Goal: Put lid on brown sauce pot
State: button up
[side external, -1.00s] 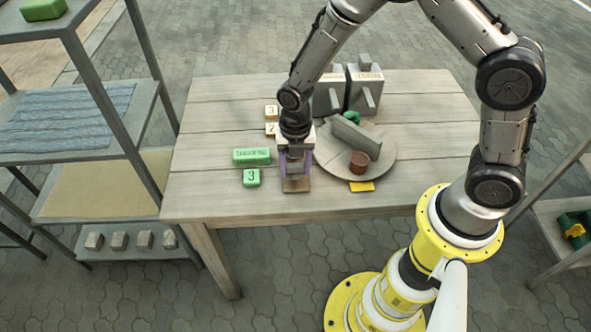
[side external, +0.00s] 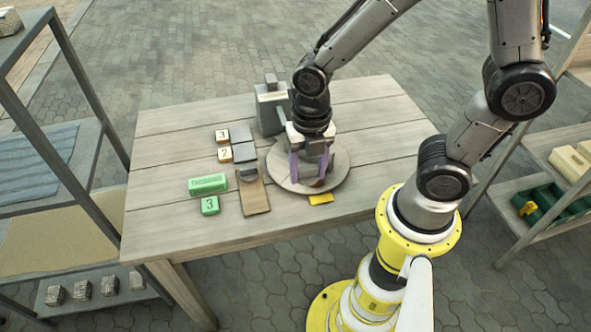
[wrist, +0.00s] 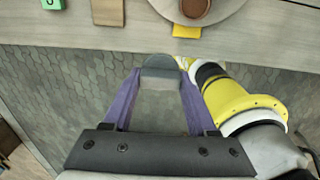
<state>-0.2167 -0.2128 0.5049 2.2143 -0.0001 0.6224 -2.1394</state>
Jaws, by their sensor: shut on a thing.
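The brown sauce pot (wrist: 195,8) stands on the round board at the table's front, at the top of the wrist view. In the side external view a little brown shows low at the fingertips, mostly hidden. My gripper (side external: 312,180) points down over the round board, its purple fingers in front of the pot. In the wrist view my gripper (wrist: 158,75) is shut on a grey piece with a rounded dark end, apparently the lid (wrist: 160,66).
The round board (side external: 342,172) has a yellow block (side external: 321,198) at its front edge. Left of it lie a wooden board (side external: 254,197), green blocks (side external: 208,184) and numbered blocks (side external: 223,135). A grey box (side external: 270,108) stands behind. The table's left front is clear.

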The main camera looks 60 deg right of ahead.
jog(key=shift+w+d+f+m, duration=0.45)
jog(key=shift+d+f+m, duration=0.25)
jog(key=shift+d+f, duration=0.7)
jog(key=shift+w+d+f+m, duration=0.45)
jog(key=shift+d+f+m, duration=0.25)
jog(key=shift+d+f, duration=0.7)
jog(key=shift+w+d+f+m, duration=0.45)
jog(key=shift+d+f+m, duration=0.4)
jog(key=shift+d, duration=1)
jog(key=shift+f, duration=0.6)
jog(key=o, duration=1.5)
jog(key=shift+r, duration=0.15)
jog(key=shift+r, duration=3.45)
